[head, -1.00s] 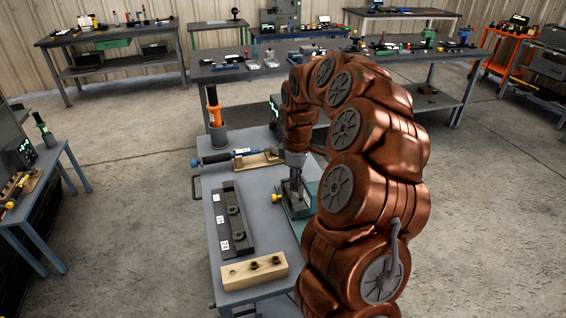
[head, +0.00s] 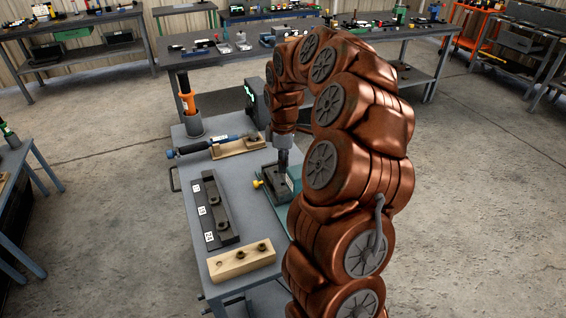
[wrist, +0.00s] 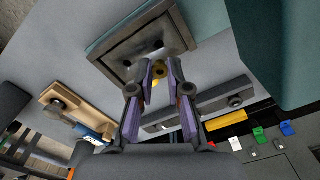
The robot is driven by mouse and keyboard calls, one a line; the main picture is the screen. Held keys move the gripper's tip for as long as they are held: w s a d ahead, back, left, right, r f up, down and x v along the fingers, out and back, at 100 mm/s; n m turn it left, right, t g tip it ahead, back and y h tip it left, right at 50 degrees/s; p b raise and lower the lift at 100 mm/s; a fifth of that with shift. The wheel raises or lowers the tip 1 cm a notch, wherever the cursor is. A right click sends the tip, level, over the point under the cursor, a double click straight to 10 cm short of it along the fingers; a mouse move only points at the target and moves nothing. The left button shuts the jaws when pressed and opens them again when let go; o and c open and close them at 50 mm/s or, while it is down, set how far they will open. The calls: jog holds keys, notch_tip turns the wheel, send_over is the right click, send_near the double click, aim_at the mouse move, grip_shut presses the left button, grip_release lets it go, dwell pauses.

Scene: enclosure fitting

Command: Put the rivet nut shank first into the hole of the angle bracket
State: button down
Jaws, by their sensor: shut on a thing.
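The angle bracket (wrist: 118,58) shows in the wrist view as a dark plate with small round holes, set in a teal fixture (wrist: 105,38). In the head view the fixture (head: 294,214) stands at the table's right side, partly behind my arm. In the head view my gripper (head: 283,165) is upright over the fixture. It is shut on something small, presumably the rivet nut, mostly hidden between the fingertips. I cannot tell whether it touches the bracket. A yellow spot shows just behind the tips.
A dark rail (head: 212,210) with white labels lies left of the fixture. A wooden block (head: 242,262) with dark round parts sits at the front. A blue-handled tool (head: 205,145) rests on a wooden cradle behind. An orange-handled tool (head: 187,95) stands in a cup.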

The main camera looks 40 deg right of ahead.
jog(key=shift+f+b, duration=1.2)
jog(key=shift+f, duration=1.1)
jog(key=shift+f+b, duration=0.5)
dwell(0.4)
jog(key=c, duration=1)
grip_release()
jog(key=shift+c, duration=0.2)
jog(key=shift+r, duration=0.1)
notch_tip(320, 180, up, 10)
jog(key=shift+w+d+r, duration=0.1)
jog(key=shift+r, duration=0.8)
